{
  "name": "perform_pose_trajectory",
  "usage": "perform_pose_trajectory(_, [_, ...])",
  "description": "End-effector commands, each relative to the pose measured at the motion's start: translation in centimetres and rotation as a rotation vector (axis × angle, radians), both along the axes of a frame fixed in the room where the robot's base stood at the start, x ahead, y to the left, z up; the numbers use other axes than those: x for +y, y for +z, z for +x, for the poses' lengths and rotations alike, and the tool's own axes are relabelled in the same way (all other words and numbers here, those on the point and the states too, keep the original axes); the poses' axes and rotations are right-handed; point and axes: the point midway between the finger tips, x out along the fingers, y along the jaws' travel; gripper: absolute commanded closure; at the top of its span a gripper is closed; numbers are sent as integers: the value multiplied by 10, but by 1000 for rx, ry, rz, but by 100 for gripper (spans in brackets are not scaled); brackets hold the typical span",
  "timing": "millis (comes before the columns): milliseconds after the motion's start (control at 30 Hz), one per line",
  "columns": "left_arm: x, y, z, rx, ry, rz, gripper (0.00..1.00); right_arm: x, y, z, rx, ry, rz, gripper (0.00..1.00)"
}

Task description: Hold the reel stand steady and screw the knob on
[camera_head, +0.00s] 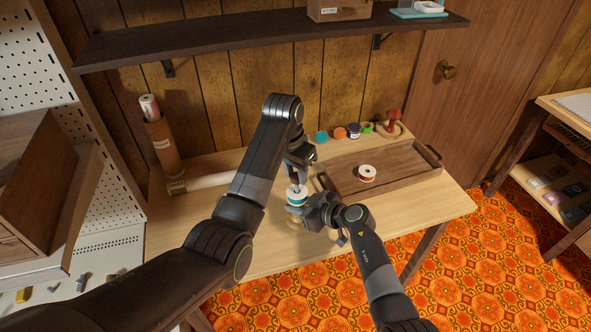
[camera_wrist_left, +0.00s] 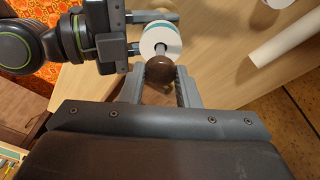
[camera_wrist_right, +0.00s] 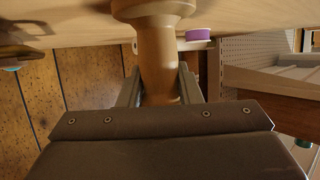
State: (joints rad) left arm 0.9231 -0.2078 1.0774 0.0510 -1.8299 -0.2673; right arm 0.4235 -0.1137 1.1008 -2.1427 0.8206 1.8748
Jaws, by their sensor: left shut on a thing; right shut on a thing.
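The reel stand (camera_head: 293,210) is a light wooden turned piece on the table, partly hidden by my arms; its post (camera_wrist_right: 157,60) shows in the right wrist view. A white and teal reel (camera_head: 297,195) sits on the stand, and it also shows in the left wrist view (camera_wrist_left: 158,42). The dark brown round knob (camera_wrist_left: 160,72) is between my left fingers, in line with the metal spindle over the reel. My left gripper (camera_head: 297,178) is shut on the knob above the stand. My right gripper (camera_head: 312,210) is shut on the post below the reel.
Several coloured spools line the back edge, beside a red object (camera_head: 393,118). A white roll (camera_head: 210,181) and a cardboard tube (camera_head: 163,145) are at the back left. A dark shelf (camera_head: 250,30) hangs above.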

Motion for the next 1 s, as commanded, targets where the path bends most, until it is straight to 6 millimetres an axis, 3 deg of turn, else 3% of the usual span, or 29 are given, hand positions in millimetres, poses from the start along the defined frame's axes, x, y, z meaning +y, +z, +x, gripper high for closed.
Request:
perform_pose_trajectory(367, [0,-4,0,-1,-56,-1,92,0,1,0,-1,0,1,100])
perform_pose_trajectory(1000, [2,-4,4,-36,-1058,-28,92,0,1,0,-1,0,1,100])
